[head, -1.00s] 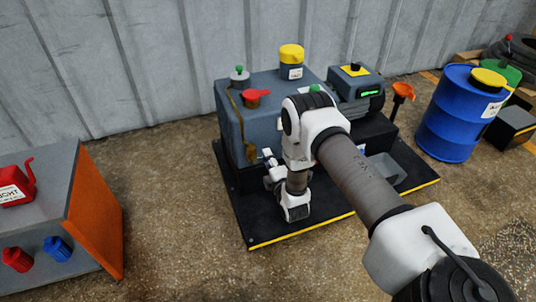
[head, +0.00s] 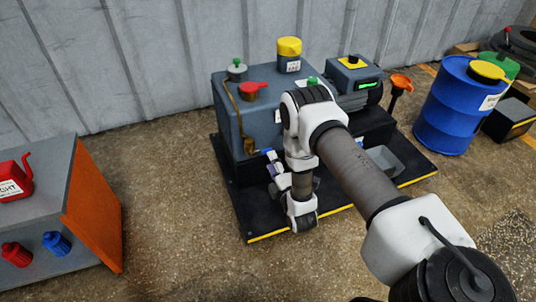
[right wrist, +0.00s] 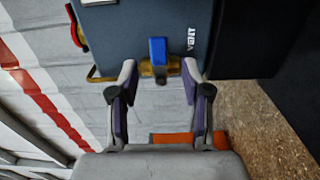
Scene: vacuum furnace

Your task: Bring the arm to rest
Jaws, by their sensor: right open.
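My right arm (head: 365,180) reaches in from the lower right of the head view to the front of the grey-blue machine. My right gripper (head: 271,164) is beside the machine's front left side, small and partly hidden by the wrist. In the right wrist view the right gripper (right wrist: 160,72) has its two fingers spread apart with nothing between them. The handle looks free of the fingers. My left gripper is not in view.
The machine (head: 231,110) stands on a black base plate (head: 255,222) with a yellow edge. A blue drum (head: 445,115) is at the right. Floor between bench and plate is clear.

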